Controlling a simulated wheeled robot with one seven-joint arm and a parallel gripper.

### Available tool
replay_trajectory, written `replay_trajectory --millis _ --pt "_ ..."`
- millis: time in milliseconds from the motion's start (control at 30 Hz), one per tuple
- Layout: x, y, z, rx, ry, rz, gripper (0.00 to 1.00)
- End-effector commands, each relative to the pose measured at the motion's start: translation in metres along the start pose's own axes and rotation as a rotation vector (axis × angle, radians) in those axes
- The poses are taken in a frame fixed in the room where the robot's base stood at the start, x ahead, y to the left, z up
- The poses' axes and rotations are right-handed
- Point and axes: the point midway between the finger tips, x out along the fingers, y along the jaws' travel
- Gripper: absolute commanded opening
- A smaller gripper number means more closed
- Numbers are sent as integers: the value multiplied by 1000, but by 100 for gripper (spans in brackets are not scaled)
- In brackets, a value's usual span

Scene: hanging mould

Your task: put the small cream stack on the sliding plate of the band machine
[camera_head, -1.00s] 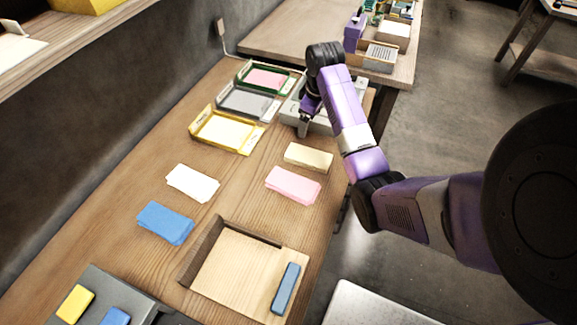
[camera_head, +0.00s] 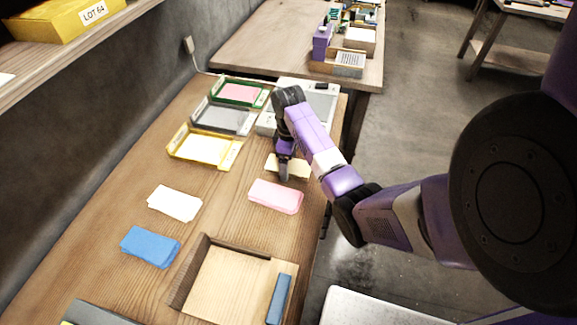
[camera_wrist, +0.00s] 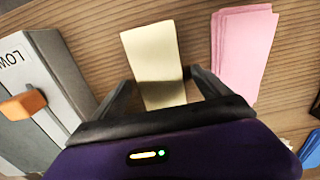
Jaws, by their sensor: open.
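The small cream stack (camera_head: 299,171) lies flat on the wooden bench behind the pink stack (camera_head: 276,196), partly hidden by my gripper (camera_head: 284,174). In the wrist view the cream stack (camera_wrist: 151,50) runs lengthwise away from me. My gripper (camera_wrist: 162,88) is open and empty, with one finger on each side of the stack's near end. I cannot tell whether the fingers touch it. The grey band machine (camera_head: 266,123) stands just behind, partly covered by my arm. A grey body with an orange lever (camera_wrist: 22,105) shows left in the wrist view. I cannot make out the sliding plate.
The pink stack (camera_wrist: 243,50) lies close right of the cream one in the wrist view. A white stack (camera_head: 174,203), a blue stack (camera_head: 150,246) and a wooden tray (camera_head: 222,285) are nearer. Yellow (camera_head: 178,151), grey (camera_head: 222,117) and green (camera_head: 240,92) trays line the left.

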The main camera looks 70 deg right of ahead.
Motion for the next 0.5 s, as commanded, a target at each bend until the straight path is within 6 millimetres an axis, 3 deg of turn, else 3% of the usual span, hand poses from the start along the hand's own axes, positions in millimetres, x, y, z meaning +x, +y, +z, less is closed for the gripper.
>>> replay_trajectory --millis 267,500 --pt "3 0 0 0 1 1 85" --pt "3 0 0 0 1 1 38"
